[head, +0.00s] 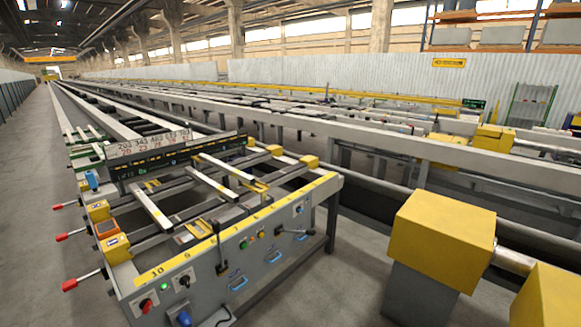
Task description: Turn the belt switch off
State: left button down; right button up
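A grey front panel (205,270) with a yellow numbered strip faces me at the end of the runout table. At its left end are a red rotary knob (147,304), a small lit green lamp (164,286) and a black rotary switch (184,281). Another small switch (298,209) sits at the panel's right end. I cannot tell which of these is the belt switch; labels are too small to read. Neither of my grippers is in view.
Green and yellow buttons (262,235), a black lever (219,245) and blue handles (238,283) are on the same panel. Red-tipped levers (68,285) stick out at the left. Yellow-covered blocks (441,236) stand at right. Floor at left is clear.

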aim_at(146, 304)
jog(key=u, duration=1.45)
